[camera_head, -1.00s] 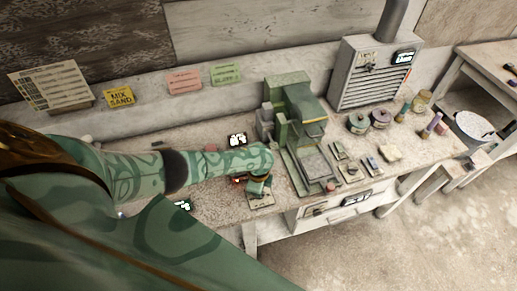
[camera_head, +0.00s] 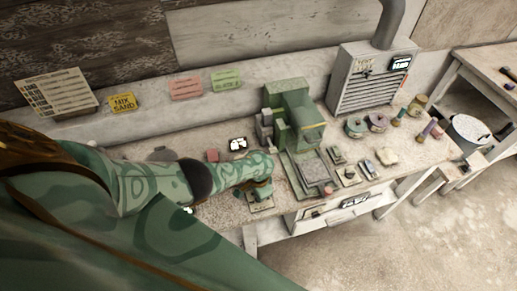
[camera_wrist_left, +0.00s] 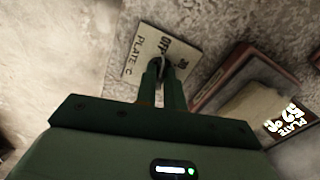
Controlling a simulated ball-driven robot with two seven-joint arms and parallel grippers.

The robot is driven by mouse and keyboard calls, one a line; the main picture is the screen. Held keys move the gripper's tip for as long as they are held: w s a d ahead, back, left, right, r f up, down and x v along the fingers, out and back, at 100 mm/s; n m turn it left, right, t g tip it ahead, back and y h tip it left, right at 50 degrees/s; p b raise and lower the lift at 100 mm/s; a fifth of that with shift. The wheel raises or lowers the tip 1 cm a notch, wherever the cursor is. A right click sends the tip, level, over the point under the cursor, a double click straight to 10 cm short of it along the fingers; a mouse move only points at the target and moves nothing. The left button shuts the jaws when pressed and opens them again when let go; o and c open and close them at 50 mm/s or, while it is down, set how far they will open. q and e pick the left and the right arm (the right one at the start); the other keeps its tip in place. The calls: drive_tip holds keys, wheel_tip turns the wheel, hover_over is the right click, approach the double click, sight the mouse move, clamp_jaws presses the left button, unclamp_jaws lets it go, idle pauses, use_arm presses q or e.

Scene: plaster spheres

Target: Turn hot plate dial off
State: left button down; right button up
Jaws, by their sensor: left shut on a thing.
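The dial panel (camera_wrist_left: 152,50) is a pale plate marked "OFF" and "PLATE °C". In the left wrist view a dark dial knob (camera_wrist_left: 158,66) stands on it, between my left fingertips (camera_wrist_left: 164,76). My left gripper is shut on the knob, which is partly hidden by the fingers, so its pointer cannot be read. In the head view the pale panel (camera_head: 262,207) lies near the bench's front edge, below my left gripper (camera_head: 261,192). A small display (camera_wrist_left: 288,121) with "PLATE" and lit digits shows right of the fingers. My right gripper is not in view.
A green machine (camera_head: 292,115) stands right of my arm on the bench. Jars and small pieces fill the bench's right side.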

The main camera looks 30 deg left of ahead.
use_arm(q)
drive_tip(key=shift+n, duration=0.4)
drive_tip(key=c, duration=1.5)
unclamp_jaws()
wheel_tip(320, 180, up, 16)
drive_tip(key=p, duration=1)
drive_tip(key=shift+r+p, duration=0.2)
drive_tip(key=shift+p, duration=0.15)
